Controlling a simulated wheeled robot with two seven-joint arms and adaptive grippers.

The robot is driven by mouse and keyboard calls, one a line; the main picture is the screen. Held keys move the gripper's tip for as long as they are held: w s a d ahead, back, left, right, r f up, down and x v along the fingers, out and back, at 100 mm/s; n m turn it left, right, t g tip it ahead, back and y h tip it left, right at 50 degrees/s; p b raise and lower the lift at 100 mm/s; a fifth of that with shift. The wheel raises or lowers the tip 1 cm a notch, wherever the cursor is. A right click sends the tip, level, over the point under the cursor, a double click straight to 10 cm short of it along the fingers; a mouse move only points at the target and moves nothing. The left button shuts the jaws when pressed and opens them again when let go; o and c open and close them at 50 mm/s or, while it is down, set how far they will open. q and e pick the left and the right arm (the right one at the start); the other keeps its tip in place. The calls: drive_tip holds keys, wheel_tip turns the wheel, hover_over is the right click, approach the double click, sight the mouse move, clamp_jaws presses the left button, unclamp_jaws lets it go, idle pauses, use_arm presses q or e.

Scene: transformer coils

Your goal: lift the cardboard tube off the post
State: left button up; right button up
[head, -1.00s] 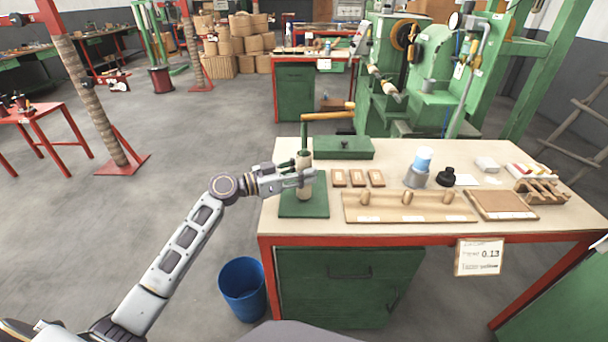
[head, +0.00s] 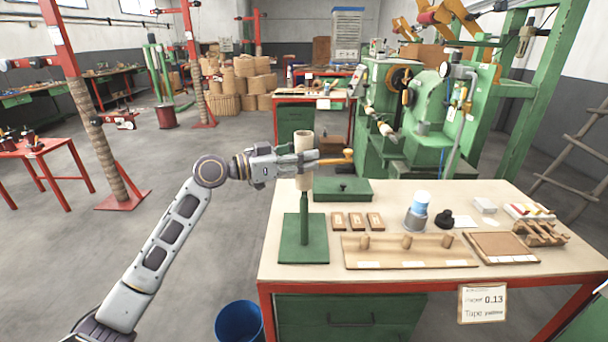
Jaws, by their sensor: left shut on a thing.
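The cardboard tube (head: 304,180) is a light tan, upright cylinder. My left gripper (head: 304,162) is shut on its middle, with its fingers across the tube from the left. The tube's upper end stands above the fingers and looks hollow, with no post showing out of it. The green post (head: 304,218) rises from a square green base (head: 291,250) at the table's left end. The tube's lower end is in line with the top of the visible post. Whether the post's tip is still inside the tube is hidden. My right gripper is not in view.
A green box (head: 352,191) lies behind the post, with a wooden handle (head: 338,160) near the fingers. Small wooden blocks (head: 356,221), a pegged wooden tray (head: 400,258) and a grey cup with a blue-white roll (head: 417,212) stand to the right. A blue bin (head: 238,322) is below left.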

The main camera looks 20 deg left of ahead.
use_arm(q)
wheel_tip(320, 180, up, 7)
drive_tip(key=shift+r+p, duration=0.15)
drive_tip(key=shift+p, duration=0.3)
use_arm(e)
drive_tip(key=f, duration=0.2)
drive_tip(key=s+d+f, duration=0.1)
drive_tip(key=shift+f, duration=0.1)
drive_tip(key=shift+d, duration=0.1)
